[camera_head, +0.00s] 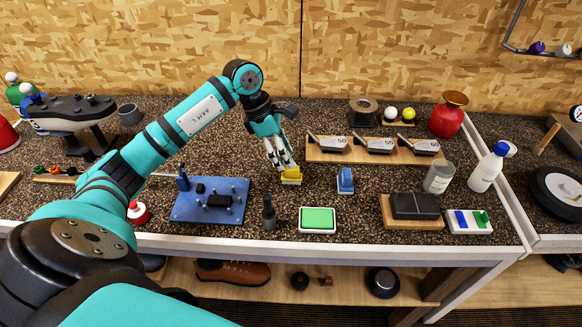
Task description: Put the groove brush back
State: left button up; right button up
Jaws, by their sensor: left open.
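My left gripper (285,163) reaches down from the left arm to a small yellow block-like item (291,176) on the speckled bench top. Its fingers are open and end at or just above the yellow item; whether they touch it I cannot tell. A small blue item (345,180) with a pale lower part stands a little to the right, apart from the gripper. Either small item could be the groove brush; I cannot tell which. My right gripper is not in view.
A wooden rack (354,157) with club heads stands behind. A green pad in a white tray (317,220) lies in front, beside a dark bottle (268,214). A blue board (191,208) lies left. A glass (438,178) and white bottle (487,170) stand right.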

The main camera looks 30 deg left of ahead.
pick_arm(q)
jog(key=b+v, duration=0.1)
jog(key=v, duration=0.6)
jog(key=shift+b, duration=0.3)
jog(key=shift+r, duration=0.1)
dwell(0.8)
